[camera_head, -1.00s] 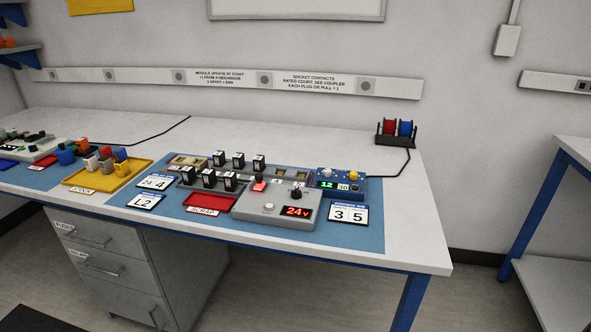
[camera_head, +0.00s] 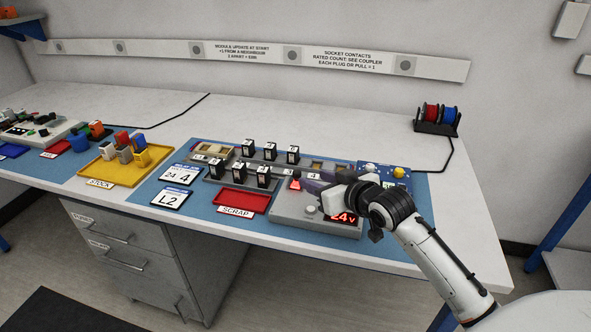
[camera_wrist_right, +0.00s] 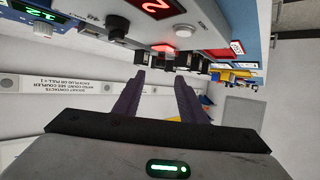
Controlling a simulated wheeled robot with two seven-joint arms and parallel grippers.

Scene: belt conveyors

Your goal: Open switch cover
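A small red switch cover (camera_head: 295,185) stands on the back left of the grey box with the red "24v" display. Its shape is too small to tell whether it is shut or lifted. My right gripper (camera_head: 313,182) reaches over this box from the right, its fingers close to the right of the red cover. In the right wrist view the two dark fingers stand apart with nothing between them (camera_wrist_right: 160,78). The glowing red cover (camera_wrist_right: 163,47) lies just beyond the fingertips there, apparently not touched. My left gripper is in neither view.
Black modules (camera_head: 264,174) stand in sockets left of the red cover. A red scrap tray (camera_head: 242,201) lies in front, and a yellow stock tray (camera_head: 100,172) farther left. A blue box (camera_head: 370,169) with a yellow knob is partly behind my gripper.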

